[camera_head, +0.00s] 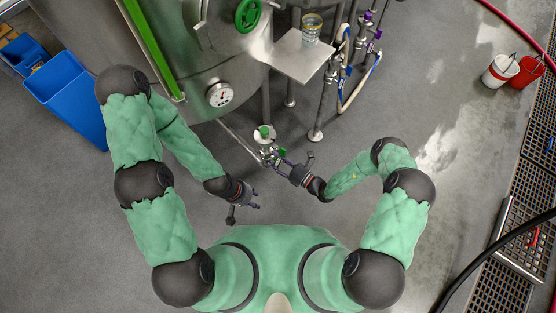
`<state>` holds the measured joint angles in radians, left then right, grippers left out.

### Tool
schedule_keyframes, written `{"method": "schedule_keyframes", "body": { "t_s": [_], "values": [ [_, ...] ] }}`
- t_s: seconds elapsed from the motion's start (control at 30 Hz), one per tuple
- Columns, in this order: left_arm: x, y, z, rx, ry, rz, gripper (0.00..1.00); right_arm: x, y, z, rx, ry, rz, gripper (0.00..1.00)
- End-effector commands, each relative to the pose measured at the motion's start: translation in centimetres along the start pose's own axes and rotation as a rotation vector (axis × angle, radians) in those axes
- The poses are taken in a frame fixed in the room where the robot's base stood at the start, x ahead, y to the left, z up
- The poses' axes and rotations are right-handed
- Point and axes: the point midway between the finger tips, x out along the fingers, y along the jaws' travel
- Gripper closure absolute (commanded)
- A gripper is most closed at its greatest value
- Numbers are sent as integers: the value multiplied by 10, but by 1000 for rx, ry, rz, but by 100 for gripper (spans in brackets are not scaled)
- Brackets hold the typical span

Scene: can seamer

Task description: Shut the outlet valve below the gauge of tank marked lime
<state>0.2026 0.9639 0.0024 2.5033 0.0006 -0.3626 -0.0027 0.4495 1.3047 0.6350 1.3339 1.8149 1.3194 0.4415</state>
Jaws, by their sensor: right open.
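A steel tank with lime-green fittings fills the top middle, with a round gauge (220,94) on its lower wall. Below and right of the gauge, a steel outlet valve (267,148) with green parts sits at the end of a pipe near the floor. One green part is on top, another at its right by my gripper. My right gripper (279,165) is open, with its fingers at the valve's lower right side; I cannot tell whether they touch it. My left gripper (257,200) is open and empty, below and left of the valve.
A steel shelf (300,55) with a glass (312,28) juts from the tank above the valve. Pipes with purple-handled valves (366,30) stand to the right. Blue bins (72,100) are at left; white (500,70) and red (526,72) buckets at right. The floor between is free.

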Motion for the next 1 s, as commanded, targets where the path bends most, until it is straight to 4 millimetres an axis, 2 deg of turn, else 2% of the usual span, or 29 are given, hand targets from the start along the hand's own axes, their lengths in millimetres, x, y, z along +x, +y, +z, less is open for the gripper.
{"method": "schedule_keyframes", "body": {
  "t_s": [0.17,0.27,0.33,0.37,0.73,1.0],
  "values": [
    [0,0,0,0,0,0,60,0,0,0,0,0,0,55],
    [0,0,0,0,0,0,60,0,0,0,0,0,0,78],
    [0,0,0,0,0,0,60,0,0,0,0,0,0,98],
    [0,0,0,0,0,0,60,0,0,0,0,0,0,100],
    [1,0,0,0,0,0,60,0,0,0,27,0,0,100],
    [5,-2,0,0,0,0,60,0,0,0,175,1,0,100]
  ]
}}
